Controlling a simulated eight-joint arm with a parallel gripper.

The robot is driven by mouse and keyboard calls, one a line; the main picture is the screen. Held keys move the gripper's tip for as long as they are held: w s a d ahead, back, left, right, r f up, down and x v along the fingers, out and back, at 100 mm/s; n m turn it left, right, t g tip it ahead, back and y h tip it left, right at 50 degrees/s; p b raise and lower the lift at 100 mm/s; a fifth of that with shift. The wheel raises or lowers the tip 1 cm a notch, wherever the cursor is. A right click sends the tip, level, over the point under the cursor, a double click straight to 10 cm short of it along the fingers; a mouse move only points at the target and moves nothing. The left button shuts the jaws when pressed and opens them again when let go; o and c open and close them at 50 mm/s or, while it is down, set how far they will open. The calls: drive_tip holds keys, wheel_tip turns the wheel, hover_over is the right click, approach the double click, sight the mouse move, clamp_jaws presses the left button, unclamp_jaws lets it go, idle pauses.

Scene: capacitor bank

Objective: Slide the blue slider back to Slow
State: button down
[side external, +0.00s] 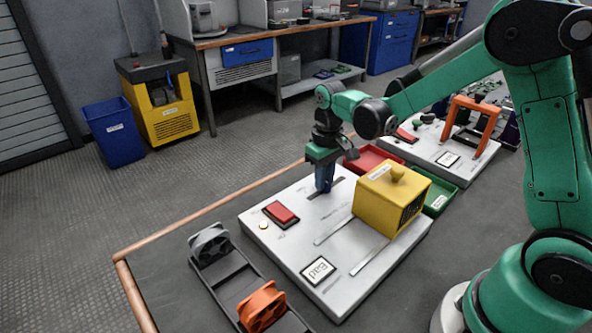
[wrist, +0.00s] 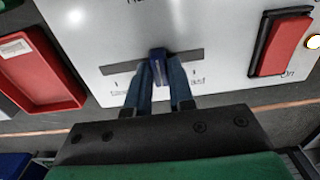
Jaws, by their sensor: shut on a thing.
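The blue slider (wrist: 158,66) stands in a dark straight slot (wrist: 115,68) on the white panel (wrist: 222,30). In the wrist view it is around the middle of the slot, with bare slot on both sides. My gripper (wrist: 160,90) has its blue-grey fingers shut on the slider. In the side view my gripper (side external: 324,180) points down at the slot on the white panel (side external: 290,250), and its fingers hide the slider. Small markings run along the slot, too blurred to tell which end is Slow.
A red rocker switch (side external: 281,214) sits beside the slot. A yellow box (side external: 390,200) stands close by on the panel. A red tray (side external: 365,160) and a green tray (side external: 438,197) lie behind. Grey (side external: 209,244) and orange (side external: 262,305) fans stand in front.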

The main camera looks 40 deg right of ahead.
sight(342, 178)
drive_tip(key=shift+d, duration=2.8)
drive_tip(key=c, duration=1)
unclamp_jaws()
drive_tip(key=shift+o, duration=0.2)
wheel_tip(342, 178, up, 7)
